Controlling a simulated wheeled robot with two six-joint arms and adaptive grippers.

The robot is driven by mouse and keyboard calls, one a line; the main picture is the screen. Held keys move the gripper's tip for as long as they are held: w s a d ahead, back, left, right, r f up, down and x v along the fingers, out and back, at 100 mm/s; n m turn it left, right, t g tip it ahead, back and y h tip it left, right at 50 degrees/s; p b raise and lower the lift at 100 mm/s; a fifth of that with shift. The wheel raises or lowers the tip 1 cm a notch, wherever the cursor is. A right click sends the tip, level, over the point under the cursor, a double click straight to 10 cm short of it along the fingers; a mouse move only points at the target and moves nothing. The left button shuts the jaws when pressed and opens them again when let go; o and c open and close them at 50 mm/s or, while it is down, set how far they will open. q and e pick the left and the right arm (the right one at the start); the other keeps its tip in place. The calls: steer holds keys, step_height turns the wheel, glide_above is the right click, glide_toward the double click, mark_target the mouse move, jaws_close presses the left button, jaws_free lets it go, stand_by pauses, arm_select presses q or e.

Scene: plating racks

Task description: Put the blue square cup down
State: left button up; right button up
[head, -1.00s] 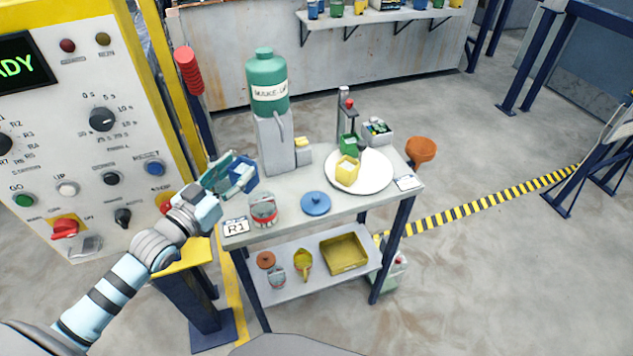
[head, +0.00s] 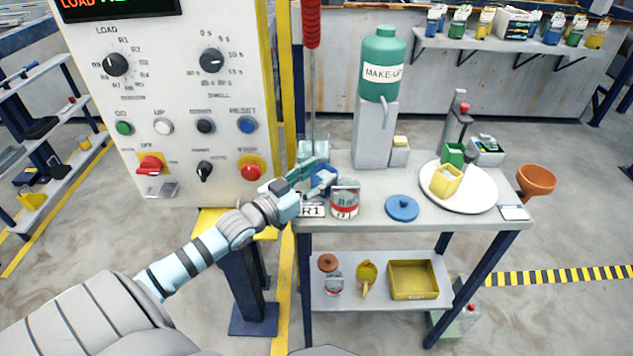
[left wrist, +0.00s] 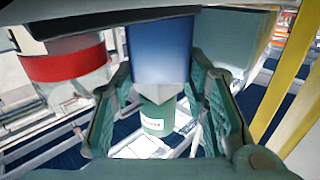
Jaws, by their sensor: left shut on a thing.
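The blue square cup (head: 322,181) is held between the fingers of my left gripper (head: 308,178) at the left end of the grey table. In the left wrist view the blue cup (left wrist: 161,48) sits between the two green finger pads of my left gripper (left wrist: 163,100). The cup is close behind and left of a red-banded can (head: 344,203); the can also shows in the left wrist view (left wrist: 65,66). Whether the cup's base touches anything is hidden. My right gripper is not in view.
The grey tabletop (head: 372,222) holds an R1 card (head: 313,211), a blue lid (head: 402,208), a green make-up bottle (head: 381,62) on a stand, and a white plate (head: 478,192) with yellow and green cups. A control panel (head: 183,105) stands left. Front-middle tabletop is clear.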

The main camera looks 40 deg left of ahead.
arm_select(q)
steer(key=o, duration=0.7)
steer(key=shift+f, duration=0.1)
steer(key=shift+o, duration=1.1)
